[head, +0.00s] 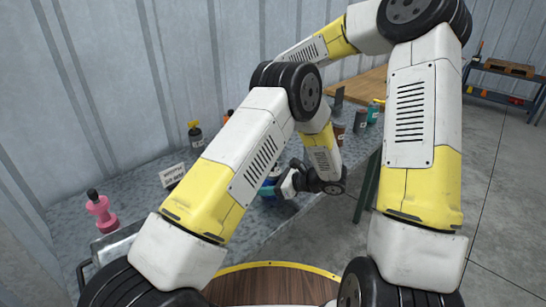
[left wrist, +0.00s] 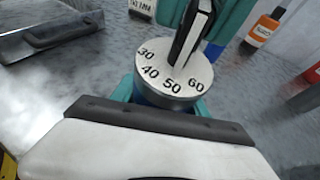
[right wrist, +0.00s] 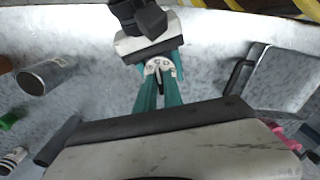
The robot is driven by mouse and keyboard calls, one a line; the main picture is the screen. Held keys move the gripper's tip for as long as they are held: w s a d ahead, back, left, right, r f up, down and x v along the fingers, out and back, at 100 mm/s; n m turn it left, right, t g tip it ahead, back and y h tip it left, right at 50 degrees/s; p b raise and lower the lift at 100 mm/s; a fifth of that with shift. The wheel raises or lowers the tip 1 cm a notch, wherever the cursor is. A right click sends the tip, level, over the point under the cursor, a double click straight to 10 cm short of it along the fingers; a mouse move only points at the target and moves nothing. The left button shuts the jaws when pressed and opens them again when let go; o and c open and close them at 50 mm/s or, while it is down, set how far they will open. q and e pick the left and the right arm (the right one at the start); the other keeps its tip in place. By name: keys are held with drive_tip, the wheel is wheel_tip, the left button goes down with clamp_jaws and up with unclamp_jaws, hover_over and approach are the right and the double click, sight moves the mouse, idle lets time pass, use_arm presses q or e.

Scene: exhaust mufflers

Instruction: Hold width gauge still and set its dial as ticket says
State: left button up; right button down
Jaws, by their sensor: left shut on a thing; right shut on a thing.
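The width gauge has teal arms (right wrist: 146,95) and a round pale dial (left wrist: 172,78) marked 30, 40, 50 and 60. A black, white-edged pointer (left wrist: 190,36) lies over the dial, its end near 40 and 50; the exact setting is unclear. My left gripper (head: 288,187) is shut on the gauge at its dial end; it also shows in the right wrist view (right wrist: 150,42). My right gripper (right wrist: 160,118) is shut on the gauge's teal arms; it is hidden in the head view. A white ticket (head: 172,174) stands on the bench, too small to read.
The grey bench (head: 150,195) runs along the corrugated wall.

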idle(0.3)
drive_tip(key=c, duration=1.5)
unclamp_jaws()
drive_tip(key=shift+r, duration=0.15)
wheel_tip(320, 180, up, 12)
drive_tip(key=shift+d+f, duration=0.1)
drive_tip(key=shift+d, duration=0.05)
